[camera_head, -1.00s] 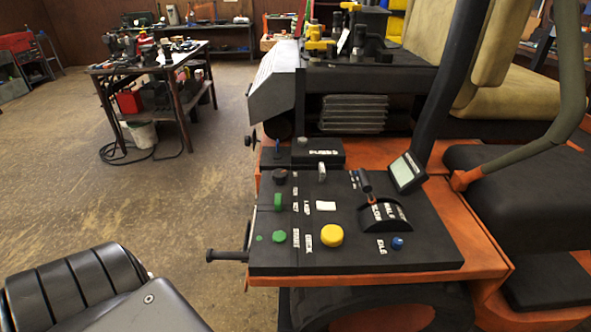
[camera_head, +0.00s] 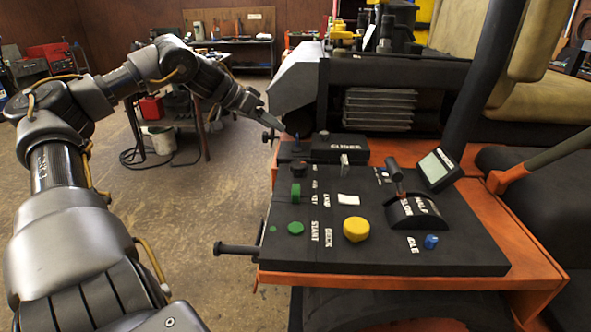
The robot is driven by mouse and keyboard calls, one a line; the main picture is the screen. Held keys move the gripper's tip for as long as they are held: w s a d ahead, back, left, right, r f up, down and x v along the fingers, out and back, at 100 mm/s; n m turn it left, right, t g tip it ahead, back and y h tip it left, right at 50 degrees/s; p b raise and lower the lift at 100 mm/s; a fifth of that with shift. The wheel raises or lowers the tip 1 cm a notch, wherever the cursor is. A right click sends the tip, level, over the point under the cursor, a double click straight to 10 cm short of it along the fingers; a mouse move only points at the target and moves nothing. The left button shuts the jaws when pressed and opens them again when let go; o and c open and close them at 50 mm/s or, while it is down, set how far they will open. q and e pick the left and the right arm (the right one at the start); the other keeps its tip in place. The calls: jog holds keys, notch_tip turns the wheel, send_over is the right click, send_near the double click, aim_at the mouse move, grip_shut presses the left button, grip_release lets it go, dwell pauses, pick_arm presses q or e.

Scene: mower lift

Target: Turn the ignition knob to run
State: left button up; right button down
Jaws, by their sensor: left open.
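The mower's black control panel (camera_head: 400,257) fills the lower middle. A green upright knob (camera_head: 296,190) stands at its left side, beside a small white label that seems to read KEY; it is likely the ignition knob. My left arm comes in from the left. My left gripper (camera_head: 275,123) is open beyond the panel's far left corner, past the green knob and apart from it. Its fingers show small and nearly edge-on. My right gripper is not in view.
Around the knob are a green START button (camera_head: 295,228), a yellow DECK button (camera_head: 356,229), a grey toggle (camera_head: 339,159) and a black lever (camera_head: 395,173). A FUSES box (camera_head: 340,147) sits at the panel's far edge. A black rod (camera_head: 236,249) sticks out left.

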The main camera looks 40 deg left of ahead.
pick_arm(q)
jog(key=s+d+r+g+y+b, duration=0.1)
jog(key=s+d+r+g+y, duration=0.25)
jog(key=d, duration=0.55)
send_near(297, 164)
jog(key=shift+n+g+y, duration=0.25)
jog(key=shift+n+g, duration=0.15)
jog(key=shift+g, duration=0.05)
jog(key=x, duration=0.7)
jog(key=shift+w+d+r, duration=0.2)
jog(key=shift+w+d, duration=0.05)
jog(key=shift+w, duration=0.05)
jog(key=shift+x, duration=0.8)
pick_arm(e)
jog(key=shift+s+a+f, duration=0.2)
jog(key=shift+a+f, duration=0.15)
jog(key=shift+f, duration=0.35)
pick_arm(q)
jog(key=c, duration=1)
